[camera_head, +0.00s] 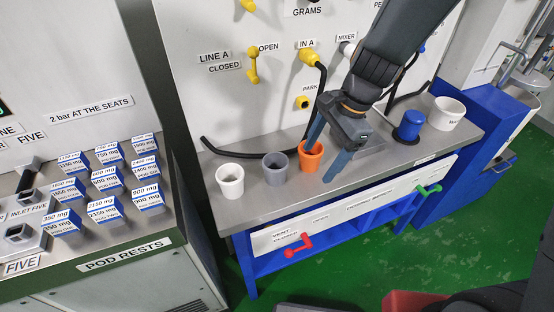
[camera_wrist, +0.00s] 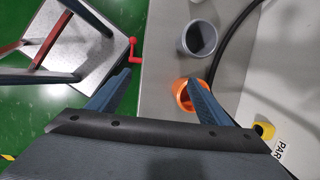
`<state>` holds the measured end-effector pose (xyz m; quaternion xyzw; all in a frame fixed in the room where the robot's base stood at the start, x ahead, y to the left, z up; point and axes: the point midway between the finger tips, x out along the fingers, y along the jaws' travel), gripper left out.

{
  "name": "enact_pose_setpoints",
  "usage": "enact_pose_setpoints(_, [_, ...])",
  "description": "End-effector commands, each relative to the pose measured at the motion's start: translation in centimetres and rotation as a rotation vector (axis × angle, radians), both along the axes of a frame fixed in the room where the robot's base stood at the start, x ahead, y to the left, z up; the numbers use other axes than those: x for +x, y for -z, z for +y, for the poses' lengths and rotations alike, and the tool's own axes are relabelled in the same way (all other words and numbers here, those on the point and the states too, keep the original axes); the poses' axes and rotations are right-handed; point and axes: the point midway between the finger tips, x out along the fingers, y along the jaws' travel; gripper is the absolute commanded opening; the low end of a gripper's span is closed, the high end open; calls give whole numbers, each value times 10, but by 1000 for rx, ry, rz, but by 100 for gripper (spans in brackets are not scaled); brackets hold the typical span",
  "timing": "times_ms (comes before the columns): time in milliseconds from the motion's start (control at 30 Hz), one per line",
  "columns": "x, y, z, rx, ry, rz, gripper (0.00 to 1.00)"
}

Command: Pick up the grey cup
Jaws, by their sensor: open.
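The grey cup (camera_head: 275,167) stands upright on the grey bench top, between a white cup (camera_head: 230,180) on its left and an orange cup (camera_head: 311,155) on its right. The grey cup also shows in the wrist view (camera_wrist: 199,38), upper middle, with its dark inside visible. My gripper (camera_head: 325,157) is open and empty, to the right of the grey cup and apart from it. In the wrist view one finger of my gripper (camera_wrist: 158,88) overlaps the orange cup (camera_wrist: 186,98), and the other is over the bench's front side. I cannot tell whether that finger touches the orange cup.
A blue cup-like piece (camera_head: 409,124) and a larger white container (camera_head: 447,113) stand at the bench's right. A black hose (camera_head: 245,151) lies along the back. Red (camera_head: 299,246) and green (camera_head: 429,189) handles stick out in front. Weight-labelled blocks (camera_head: 108,179) stand on the left bench.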

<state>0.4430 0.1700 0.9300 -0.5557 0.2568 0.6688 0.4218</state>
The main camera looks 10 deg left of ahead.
Motion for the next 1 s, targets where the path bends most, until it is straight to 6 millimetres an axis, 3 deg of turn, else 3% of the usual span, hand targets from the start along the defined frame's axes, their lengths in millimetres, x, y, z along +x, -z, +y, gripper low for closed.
enact_pose_setpoints(33, [3,-9,21,22,95,36,72])
enact_pose_setpoints(100, [9,-12,43,49,224,81,72])
enact_pose_setpoints(300, [17,-12,79,88,425,157,72])
enact_pose_setpoints(1000, [19,52,110,92,447,166,72])
